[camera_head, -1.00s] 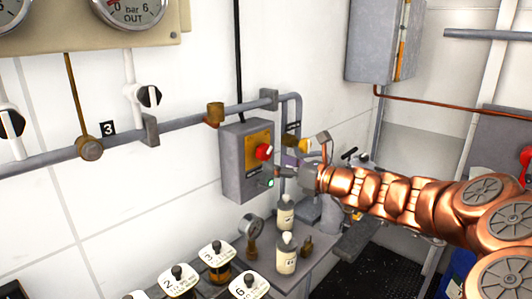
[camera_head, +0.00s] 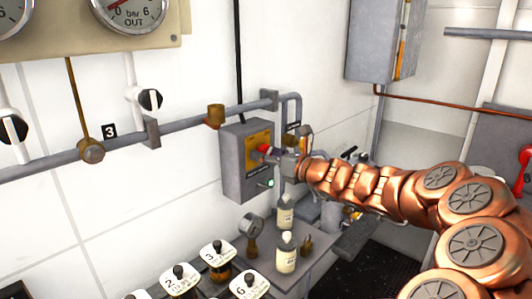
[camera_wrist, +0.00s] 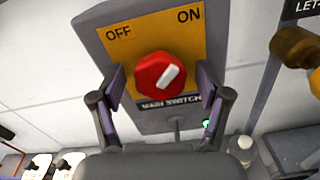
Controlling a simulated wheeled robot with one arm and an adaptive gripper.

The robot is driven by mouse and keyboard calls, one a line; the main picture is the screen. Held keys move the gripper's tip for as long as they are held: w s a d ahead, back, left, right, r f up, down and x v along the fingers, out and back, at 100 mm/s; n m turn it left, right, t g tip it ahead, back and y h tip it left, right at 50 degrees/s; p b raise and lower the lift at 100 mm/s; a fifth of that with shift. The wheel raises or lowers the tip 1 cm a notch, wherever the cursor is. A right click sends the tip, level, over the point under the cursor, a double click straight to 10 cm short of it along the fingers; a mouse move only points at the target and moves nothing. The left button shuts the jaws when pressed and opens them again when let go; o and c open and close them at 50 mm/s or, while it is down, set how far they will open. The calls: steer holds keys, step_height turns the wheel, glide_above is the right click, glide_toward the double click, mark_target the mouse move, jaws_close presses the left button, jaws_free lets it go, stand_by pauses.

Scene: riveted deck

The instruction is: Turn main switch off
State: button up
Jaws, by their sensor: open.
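The main switch (camera_wrist: 160,76) is a red round knob with a white bar on a yellow plate marked OFF at left and ON at right. The bar slants to the upper right, towards ON. The plate is on a grey box (camera_head: 233,166) on the wall. My gripper (camera_wrist: 162,84) is open, with one finger on each side of the knob and a gap on both sides. In the head view my gripper (camera_head: 287,160) is right in front of the box and partly hides the knob (camera_head: 264,149).
A small green light (camera_wrist: 208,124) is on the box below the plate. A grey pipe (camera_head: 185,122) with a brass fitting runs along the wall at left. White bottles (camera_head: 287,255) and a gauge (camera_head: 251,226) stand on the bench below.

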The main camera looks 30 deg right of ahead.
steer(key=shift+w, duration=0.2)
steer(key=shift+c, duration=0.2)
steer(key=c, duration=1.1)
